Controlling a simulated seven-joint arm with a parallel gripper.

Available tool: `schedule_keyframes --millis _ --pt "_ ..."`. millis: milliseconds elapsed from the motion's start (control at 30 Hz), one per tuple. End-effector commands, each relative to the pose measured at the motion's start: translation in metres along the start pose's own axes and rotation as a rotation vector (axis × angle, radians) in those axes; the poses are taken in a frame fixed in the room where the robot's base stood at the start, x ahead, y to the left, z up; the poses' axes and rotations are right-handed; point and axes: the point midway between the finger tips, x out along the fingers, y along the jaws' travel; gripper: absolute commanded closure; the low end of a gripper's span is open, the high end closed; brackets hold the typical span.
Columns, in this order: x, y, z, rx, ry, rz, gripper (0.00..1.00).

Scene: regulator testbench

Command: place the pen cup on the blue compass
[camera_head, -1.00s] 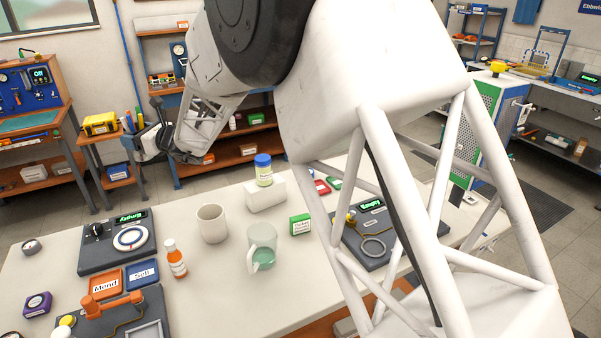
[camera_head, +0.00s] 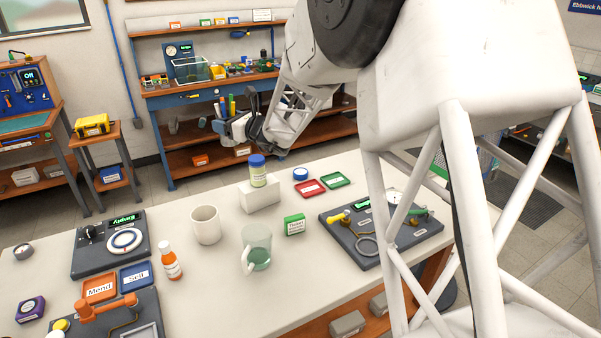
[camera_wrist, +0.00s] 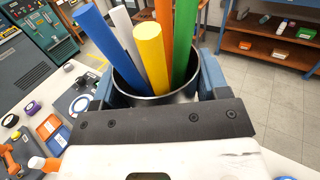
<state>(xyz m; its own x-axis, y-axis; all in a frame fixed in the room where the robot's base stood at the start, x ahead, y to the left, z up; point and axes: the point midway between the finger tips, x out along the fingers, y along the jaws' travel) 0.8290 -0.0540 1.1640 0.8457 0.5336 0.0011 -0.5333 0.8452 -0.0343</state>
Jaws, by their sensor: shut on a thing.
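My gripper (camera_head: 236,128) is shut on the pen cup and holds it up in the air behind the table's far edge in the head view. The pen cup (camera_wrist: 183,97) is a metallic cup with blue, white, yellow, orange and green pens, upright between my fingers in the wrist view. A small round blue item with a pale top, apparently the blue compass (camera_head: 300,174), lies at the table's back, right of and below my gripper in the picture.
A mug (camera_head: 206,225), glass pitcher (camera_head: 257,248) and green box (camera_head: 294,225) stand nearer.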

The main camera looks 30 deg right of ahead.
Motion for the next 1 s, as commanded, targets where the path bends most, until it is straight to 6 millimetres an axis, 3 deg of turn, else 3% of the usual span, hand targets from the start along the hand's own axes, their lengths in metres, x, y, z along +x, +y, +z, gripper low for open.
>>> schedule_keyframes --millis 500,700,1000 --pt "-0.111 -0.078 -0.004 0.003 0.005 -0.140 0.60" --pt "-0.153 -0.099 -0.006 0.004 0.007 -0.189 0.60" --pt "-0.197 -0.119 -0.007 0.006 0.008 -0.241 0.60"
